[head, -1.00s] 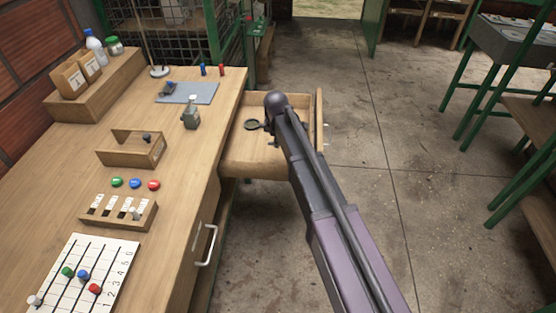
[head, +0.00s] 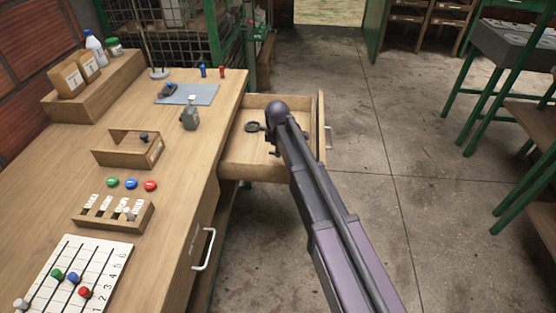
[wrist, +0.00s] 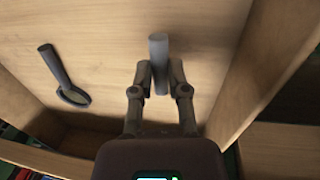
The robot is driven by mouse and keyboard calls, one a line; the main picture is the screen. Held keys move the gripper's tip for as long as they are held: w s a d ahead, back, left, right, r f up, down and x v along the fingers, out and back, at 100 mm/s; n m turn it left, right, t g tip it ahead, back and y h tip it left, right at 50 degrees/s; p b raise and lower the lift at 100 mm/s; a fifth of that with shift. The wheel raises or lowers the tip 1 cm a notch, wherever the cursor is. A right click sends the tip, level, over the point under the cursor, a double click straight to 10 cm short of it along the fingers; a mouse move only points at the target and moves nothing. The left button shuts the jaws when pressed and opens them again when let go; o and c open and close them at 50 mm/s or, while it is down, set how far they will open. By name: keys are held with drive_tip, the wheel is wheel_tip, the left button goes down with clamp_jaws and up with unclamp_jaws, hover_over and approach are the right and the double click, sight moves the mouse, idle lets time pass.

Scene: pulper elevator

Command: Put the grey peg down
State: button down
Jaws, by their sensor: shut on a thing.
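The grey peg (wrist: 158,48) is a plain cylinder in the wrist view, held between the two fingers of my gripper (wrist: 159,72). My gripper is shut on it, inside the open wooden drawer (wrist: 100,30). The peg's far end points away over the drawer floor. I cannot tell whether it touches the floor. In the head view my gripper (head: 273,152) shows only as a small dark shape over the drawer (head: 228,172), and the arm hides most of it. The peg cannot be made out there.
A magnifying glass (wrist: 70,90) lies in the drawer left of my gripper; it also shows in the head view (head: 254,127). The drawer's side wall (wrist: 262,75) is close on the right. The workbench (head: 185,165) holds trays, pegs and a bead board.

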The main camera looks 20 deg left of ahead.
sight(278, 159)
drive_tip(key=shift+f+b, duration=1.95)
drive_tip(key=shift+f, duration=0.2)
drive_tip(key=shift+f, duration=0.25)
drive_tip(key=c, duration=0.6)
unclamp_jaws()
drive_tip(key=shift+c, duration=0.2)
drive_tip(key=shift+r, duration=0.2)
wheel_tip(278, 159, up, 13)
drive_tip(key=s+p, duration=0.2)
drive_tip(key=p, duration=1.1)
drive_tip(key=shift+d+r, duration=0.2)
drive_tip(key=shift+s, duration=0.1)
